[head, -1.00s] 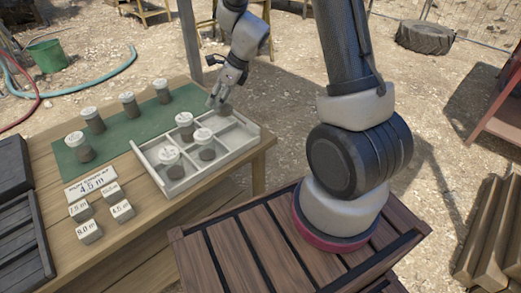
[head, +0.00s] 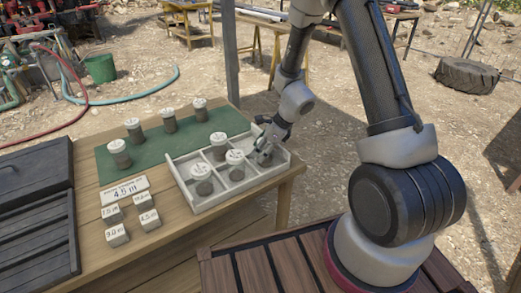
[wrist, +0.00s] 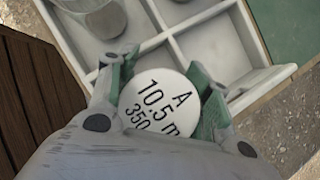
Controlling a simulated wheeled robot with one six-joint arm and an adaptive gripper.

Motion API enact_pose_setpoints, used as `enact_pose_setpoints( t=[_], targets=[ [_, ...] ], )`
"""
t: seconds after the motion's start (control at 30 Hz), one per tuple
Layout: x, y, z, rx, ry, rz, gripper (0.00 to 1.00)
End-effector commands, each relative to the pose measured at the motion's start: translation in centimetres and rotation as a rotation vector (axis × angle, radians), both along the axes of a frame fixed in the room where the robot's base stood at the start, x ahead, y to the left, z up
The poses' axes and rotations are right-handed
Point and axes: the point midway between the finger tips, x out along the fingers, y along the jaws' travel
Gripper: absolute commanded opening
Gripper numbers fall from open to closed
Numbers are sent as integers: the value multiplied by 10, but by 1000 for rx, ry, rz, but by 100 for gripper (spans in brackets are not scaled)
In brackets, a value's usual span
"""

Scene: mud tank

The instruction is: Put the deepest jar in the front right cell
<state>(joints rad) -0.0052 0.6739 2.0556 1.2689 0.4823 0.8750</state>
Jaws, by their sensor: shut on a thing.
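My gripper (head: 265,154) is shut on a jar whose white lid (wrist: 158,103) reads "A 10.5 m 350"; the lid sits between the green finger pads in the wrist view. The jar is at the right-hand cells of the grey sorting tray (head: 196,209), apparently over the front right one. Its lower part is hidden, so I cannot tell whether it touches the floor. Three lidded jars stand in the tray: front left (head: 201,181), front middle (head: 236,166) and back middle (head: 218,148). Several more jars (head: 119,153) stand on the green mat (head: 150,150).
A card (head: 125,190) reading "4.5 m" and several small labelled blocks (head: 117,235) lie on the wooden table, left of the tray. Dark slatted panels (head: 35,220) are at the table's left. My base stands at the table's right. The back left tray cell looks empty.

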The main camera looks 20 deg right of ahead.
Motion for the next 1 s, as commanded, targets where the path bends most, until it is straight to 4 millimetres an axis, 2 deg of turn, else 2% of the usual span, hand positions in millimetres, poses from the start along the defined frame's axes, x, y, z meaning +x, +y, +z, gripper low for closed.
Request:
enact_pose_setpoints(
  t=[0.3, 0.33, 0.43, 0.77, 0.87, 1.0],
  targets=[
    [0, 0, -3, 0, 0, 0, 14],
    [0, 0, -3, 0, 0, 0, 53],
    [0, 0, -2, 0, 0, 0, 71],
    [0, 0, -1, 0, -1, 0, 71],
    [-1, -2, 5, -1, -1, 0, 71],
    [-5, -13, 27, -2, -5, -1, 71]
  ],
)
